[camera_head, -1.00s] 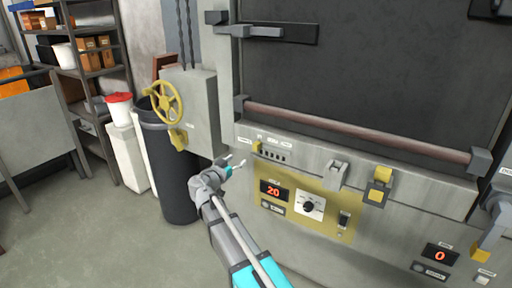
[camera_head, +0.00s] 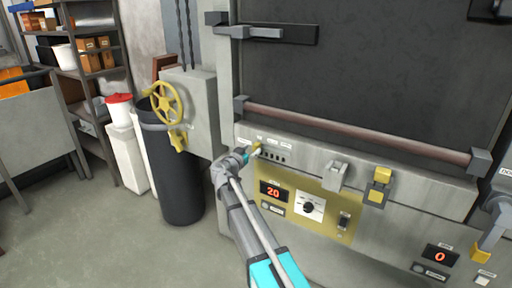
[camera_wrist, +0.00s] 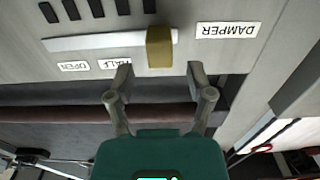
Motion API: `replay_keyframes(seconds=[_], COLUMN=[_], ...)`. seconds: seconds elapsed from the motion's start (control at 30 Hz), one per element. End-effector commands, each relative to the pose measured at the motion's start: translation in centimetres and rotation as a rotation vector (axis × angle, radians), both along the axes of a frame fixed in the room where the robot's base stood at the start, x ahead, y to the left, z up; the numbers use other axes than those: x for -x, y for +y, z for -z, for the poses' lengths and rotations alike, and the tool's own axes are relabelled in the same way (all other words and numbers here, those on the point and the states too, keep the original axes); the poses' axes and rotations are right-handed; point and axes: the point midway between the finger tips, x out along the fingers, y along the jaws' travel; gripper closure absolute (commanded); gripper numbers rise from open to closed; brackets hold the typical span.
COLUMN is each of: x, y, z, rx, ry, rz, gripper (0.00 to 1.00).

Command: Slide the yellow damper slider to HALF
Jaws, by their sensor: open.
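The yellow damper slider (camera_wrist: 160,47) sits at the right end of its pale slot (camera_wrist: 90,42) in the wrist view, which shows the panel upside down. The HALF label (camera_wrist: 114,64) and the OPEN label (camera_wrist: 73,66) lie to its left along the slot; the DAMPER label (camera_wrist: 227,30) is to its right. In the head view the slider (camera_head: 257,147) is at the left end of the row. My gripper (camera_wrist: 160,73) is open and empty, its fingertips on either side of the slider's line and slightly short of it. It also shows at the slider in the head view (camera_head: 251,155).
Below the slider is a yellow control panel (camera_head: 330,212) with a red display reading 20 and a dial. A horizontal bar (camera_head: 350,130) crosses the door above. A yellow handwheel (camera_head: 167,103) and a dark bin (camera_head: 178,170) stand to the left.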

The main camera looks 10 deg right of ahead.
Motion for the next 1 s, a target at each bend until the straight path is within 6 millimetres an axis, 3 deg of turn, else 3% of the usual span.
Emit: replay_keyframes(seconds=[0.3, 0.7, 0.77, 1.0], x=[-2.4, -2.7, -2.7, -2.6], y=[-2.2, -2.4, -2.4, -2.4], z=[0.0, 0.0, 0.0, 0.0], rx=[0.0, 0.0, 0.0, 0.0], ry=[0.0, 0.0, 0.0, 0.0], rz=[0.001, -0.001, -0.001, 0.0], gripper=[0.31, 0.31, 0.39, 0.83])
